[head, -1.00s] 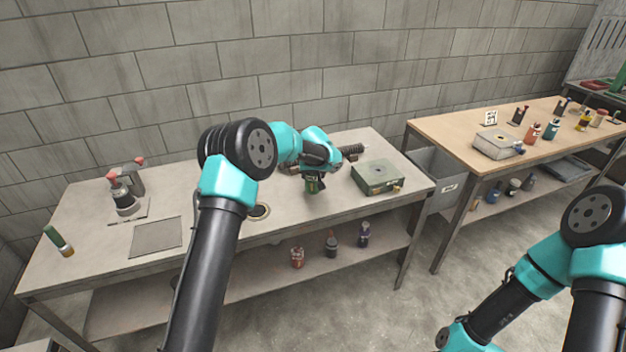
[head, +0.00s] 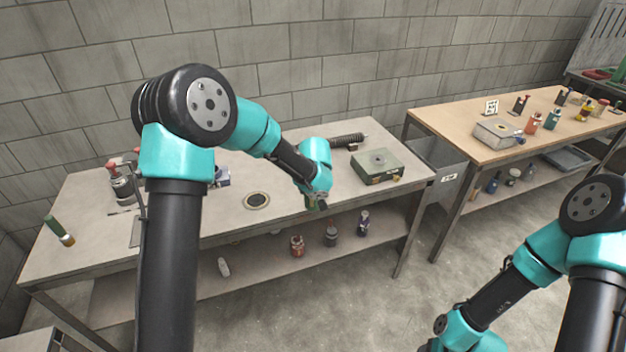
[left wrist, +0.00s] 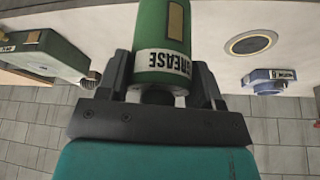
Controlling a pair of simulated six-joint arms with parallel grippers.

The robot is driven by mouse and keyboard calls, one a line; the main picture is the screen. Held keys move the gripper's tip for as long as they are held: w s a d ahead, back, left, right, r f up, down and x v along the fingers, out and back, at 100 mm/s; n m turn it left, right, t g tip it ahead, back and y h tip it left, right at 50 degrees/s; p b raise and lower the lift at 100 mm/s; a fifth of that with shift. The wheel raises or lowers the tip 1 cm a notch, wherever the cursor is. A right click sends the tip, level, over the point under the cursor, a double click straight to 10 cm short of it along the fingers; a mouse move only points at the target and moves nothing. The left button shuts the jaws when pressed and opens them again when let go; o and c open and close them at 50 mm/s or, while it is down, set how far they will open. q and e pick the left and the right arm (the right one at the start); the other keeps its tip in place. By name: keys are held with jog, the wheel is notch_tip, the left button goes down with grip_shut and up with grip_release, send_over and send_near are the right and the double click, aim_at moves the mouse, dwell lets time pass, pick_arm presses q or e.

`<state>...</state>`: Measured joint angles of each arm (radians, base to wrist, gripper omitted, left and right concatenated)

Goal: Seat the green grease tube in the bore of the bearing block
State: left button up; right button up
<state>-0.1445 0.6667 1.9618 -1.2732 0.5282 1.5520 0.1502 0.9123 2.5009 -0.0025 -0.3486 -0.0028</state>
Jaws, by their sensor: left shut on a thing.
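My left gripper (head: 316,203) is over the front edge of the left table, shut on the green grease tube (left wrist: 160,40). The tube fills the upper middle of the left wrist view, its white GREASE band between the fingers. In the head view only a small green part shows under my wrist. A small blue block (head: 222,176) with a label stands at the back, partly behind my arm. It also shows in the left wrist view (left wrist: 268,82). It may be the bearing block; I cannot make out its bore. My right gripper is out of view.
A green box (head: 378,167) with a round mark on top stands right of my left gripper. A dark ribbed cylinder (head: 347,140) lies behind. A ringed disc (head: 257,200) is on the tabletop. Another green tube (head: 58,231) is at far left.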

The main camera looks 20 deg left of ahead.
pick_arm(q)
jog(key=shift+s+d, duration=0.1)
jog(key=shift+s, duration=0.3)
dwell(0.4)
